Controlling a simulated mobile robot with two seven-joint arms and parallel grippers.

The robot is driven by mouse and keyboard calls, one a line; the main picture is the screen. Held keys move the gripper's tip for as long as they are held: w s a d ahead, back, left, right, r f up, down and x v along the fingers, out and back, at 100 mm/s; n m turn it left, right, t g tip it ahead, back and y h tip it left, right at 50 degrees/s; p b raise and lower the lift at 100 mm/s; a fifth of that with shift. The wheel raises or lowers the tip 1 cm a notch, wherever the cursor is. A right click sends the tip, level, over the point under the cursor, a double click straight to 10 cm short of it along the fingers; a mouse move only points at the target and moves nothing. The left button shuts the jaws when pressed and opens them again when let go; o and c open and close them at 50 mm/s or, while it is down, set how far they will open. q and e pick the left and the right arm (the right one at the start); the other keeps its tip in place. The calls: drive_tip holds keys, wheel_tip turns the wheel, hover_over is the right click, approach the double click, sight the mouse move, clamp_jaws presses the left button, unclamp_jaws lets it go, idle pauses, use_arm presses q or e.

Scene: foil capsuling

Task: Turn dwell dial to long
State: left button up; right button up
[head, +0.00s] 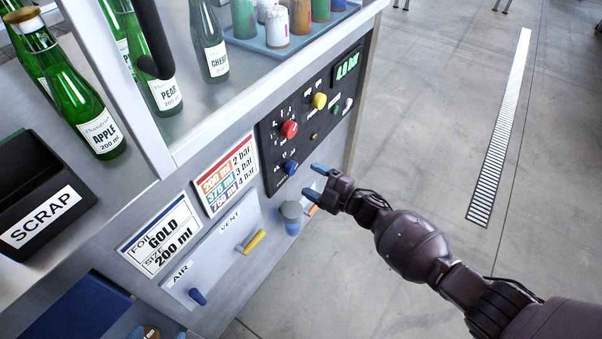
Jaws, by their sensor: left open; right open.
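The dark control panel (268,150) on the front of the machine carries a red knob (289,129), a yellow knob (319,101) and a blue knob (290,168). The dial labels are too small to read, so I cannot tell which one is the dwell dial. My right gripper (316,181) is open and empty, its blue fingertips pointing at the panel just right of the blue knob, apparently apart from it. My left gripper (159,335) shows only at the bottom edge, open, with blue fingertips beside a small brown piece; most of it is cut off.
A green pressure display (347,66) sits at the panel's upper right. Below are a pressure chart (226,174), a yellow vent handle (251,242) and a blue air lever (197,296). Green bottles (100,130) and a black scrap bin (40,200) stand left.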

drive_tip(key=v, duration=0.5)
drive_tip(key=shift+p, duration=0.3)
drive_tip(key=shift+f, duration=0.1)
